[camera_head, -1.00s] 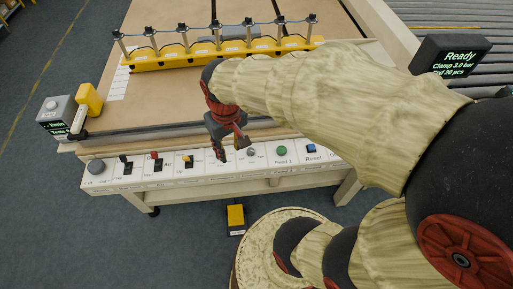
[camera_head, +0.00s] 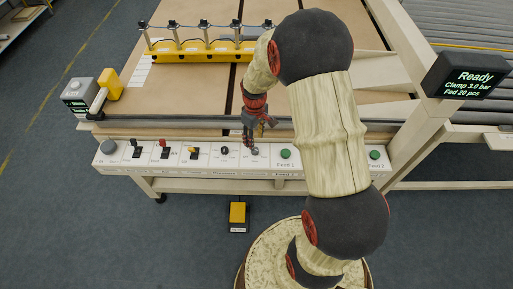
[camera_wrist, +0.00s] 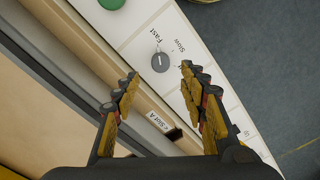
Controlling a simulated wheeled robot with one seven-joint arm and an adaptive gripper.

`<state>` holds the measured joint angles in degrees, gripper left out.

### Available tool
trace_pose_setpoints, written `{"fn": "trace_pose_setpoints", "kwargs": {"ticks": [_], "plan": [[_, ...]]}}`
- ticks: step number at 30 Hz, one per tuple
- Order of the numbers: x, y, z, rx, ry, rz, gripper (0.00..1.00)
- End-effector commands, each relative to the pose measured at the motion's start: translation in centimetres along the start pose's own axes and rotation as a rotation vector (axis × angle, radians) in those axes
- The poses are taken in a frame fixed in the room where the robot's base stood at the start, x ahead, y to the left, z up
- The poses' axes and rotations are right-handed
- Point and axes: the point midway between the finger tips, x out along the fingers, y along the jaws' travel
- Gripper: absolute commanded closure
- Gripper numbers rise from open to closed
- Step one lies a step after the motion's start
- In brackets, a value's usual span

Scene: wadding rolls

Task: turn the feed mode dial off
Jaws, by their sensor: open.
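The feed mode dial appears to be the small grey round knob (camera_wrist: 160,62) with a white pointer line, on the white control panel, in the wrist view. "Fast" and "Slow" are printed beside it; another label is partly hidden by a finger. The same knob (camera_head: 254,152) shows in the head view, left of a green button. My gripper (camera_wrist: 160,76) is open and empty, its fingertips pointing at the panel with the dial between and just beyond them. In the head view my gripper (camera_head: 251,145) hangs just over the dial. Contact cannot be told.
Along the panel (camera_head: 180,166) are several toggle switches, a black knob (camera_head: 224,151) and green buttons (camera_head: 286,154). A yellow clamp bar (camera_head: 190,49) crosses the board behind. A yellow pedal (camera_head: 237,213) is on the floor. A screen (camera_head: 470,79) reads Ready.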

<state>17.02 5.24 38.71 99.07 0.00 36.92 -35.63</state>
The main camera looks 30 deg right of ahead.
Motion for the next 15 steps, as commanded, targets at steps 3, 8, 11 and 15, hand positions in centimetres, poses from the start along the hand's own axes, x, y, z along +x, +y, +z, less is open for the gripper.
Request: {"fn": "trace_pose_setpoints", "kwargs": {"ticks": [3,8,11,15], "plan": [[2.2,-0.1,0.1,0.001,-0.003,-0.002,0.57],[4.6,-0.1,0.1,0.002,-0.003,-0.002,0.57],[5.6,-0.1,0.1,0.002,-0.002,-0.001,0.57],[6.4,0.0,0.0,0.002,-0.001,-0.001,0.57]]}}
